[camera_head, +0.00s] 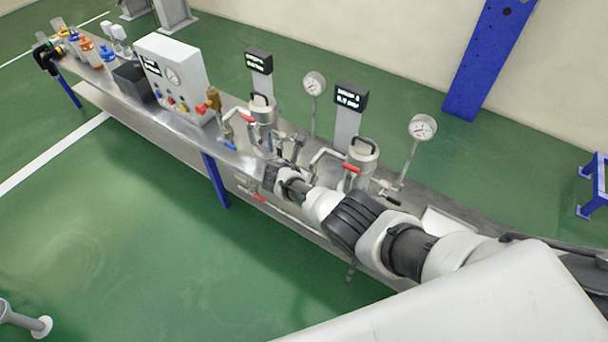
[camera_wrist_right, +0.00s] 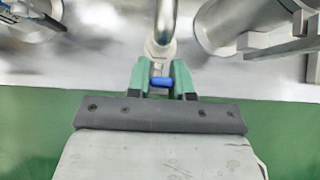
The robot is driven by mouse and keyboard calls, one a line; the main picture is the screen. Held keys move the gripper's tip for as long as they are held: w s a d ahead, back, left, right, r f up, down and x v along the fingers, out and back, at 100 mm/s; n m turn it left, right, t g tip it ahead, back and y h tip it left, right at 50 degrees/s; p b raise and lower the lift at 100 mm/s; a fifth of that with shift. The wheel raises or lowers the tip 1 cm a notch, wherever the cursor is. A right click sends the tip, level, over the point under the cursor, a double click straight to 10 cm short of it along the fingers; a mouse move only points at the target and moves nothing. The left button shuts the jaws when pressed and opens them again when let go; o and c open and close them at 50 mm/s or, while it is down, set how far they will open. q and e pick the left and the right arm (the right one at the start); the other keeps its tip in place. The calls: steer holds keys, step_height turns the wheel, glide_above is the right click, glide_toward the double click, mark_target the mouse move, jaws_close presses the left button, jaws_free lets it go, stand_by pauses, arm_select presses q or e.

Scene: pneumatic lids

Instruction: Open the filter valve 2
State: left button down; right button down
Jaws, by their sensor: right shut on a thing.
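My right gripper (camera_wrist_right: 161,78) is shut on a blue valve handle (camera_wrist_right: 162,83), whose end shows between its green fingers. A metal pipe (camera_wrist_right: 165,20) runs up from that spot. In the head view my right arm reaches over the bench from the right and ends at the right gripper (camera_head: 274,178), beside the filter units. It hides the held handle there. The farther filter canister (camera_head: 262,111) and the nearer one (camera_head: 362,156) stand upright on the bench. Which of them is filter 2 cannot be read. My left gripper is not in view.
The metal bench (camera_head: 150,118) also carries pressure gauges (camera_head: 422,128), small displays (camera_head: 351,97) with unreadable text and a white control box (camera_head: 172,75). A red handle (camera_head: 350,167) is near my arm. Another blue handle (camera_head: 230,146) is farther left. Open green floor lies in front.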

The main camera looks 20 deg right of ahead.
steer(key=shift+s+f, duration=0.1)
steer(key=c, duration=1)
jaws_free()
steer(key=shift+a+r+p, duration=0.15)
steer(key=shift+r+p, duration=0.2)
steer(key=p+v, duration=0.6)
steer(key=v, duration=0.4)
steer(key=shift+s, duration=0.15)
